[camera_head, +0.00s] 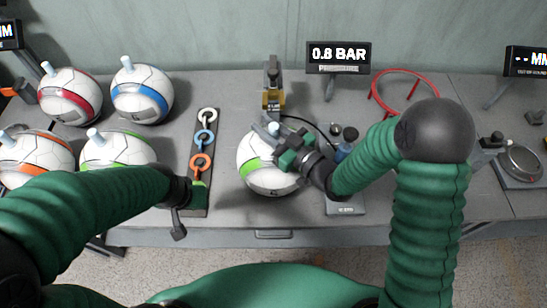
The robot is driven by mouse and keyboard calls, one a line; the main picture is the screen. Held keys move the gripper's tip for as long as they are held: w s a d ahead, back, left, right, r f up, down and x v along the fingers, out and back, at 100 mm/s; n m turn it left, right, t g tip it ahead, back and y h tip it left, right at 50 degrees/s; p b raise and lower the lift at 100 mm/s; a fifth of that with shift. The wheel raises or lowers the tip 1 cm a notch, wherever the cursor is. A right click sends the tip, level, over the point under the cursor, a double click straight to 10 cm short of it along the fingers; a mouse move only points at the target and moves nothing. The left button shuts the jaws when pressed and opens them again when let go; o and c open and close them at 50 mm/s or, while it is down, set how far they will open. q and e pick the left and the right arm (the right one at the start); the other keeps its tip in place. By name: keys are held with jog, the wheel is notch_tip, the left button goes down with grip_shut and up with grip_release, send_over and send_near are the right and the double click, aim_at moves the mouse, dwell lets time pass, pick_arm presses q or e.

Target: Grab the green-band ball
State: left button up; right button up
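A white ball with a green band (262,180) sits on the table in front of the yellow-and-black pump device (272,95). My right gripper (283,143) is over the upper right of this ball, close to the light plug on its top. It hides part of the ball, and I cannot tell whether its fingers are shut. Another ball with a green band (118,150) is at the left, partly hidden behind my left arm. My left gripper (178,228) hangs at the table's front edge by the ring board, away from both balls; its finger opening does not show clearly.
Red-band (70,96), blue-band (142,94) and orange-band (32,160) balls stand at the left. A board with coloured rings (204,140) lies mid-left. A red hoop (405,90) and a round scale (521,162) are at the right.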

grip_shut()
dwell(1.0)
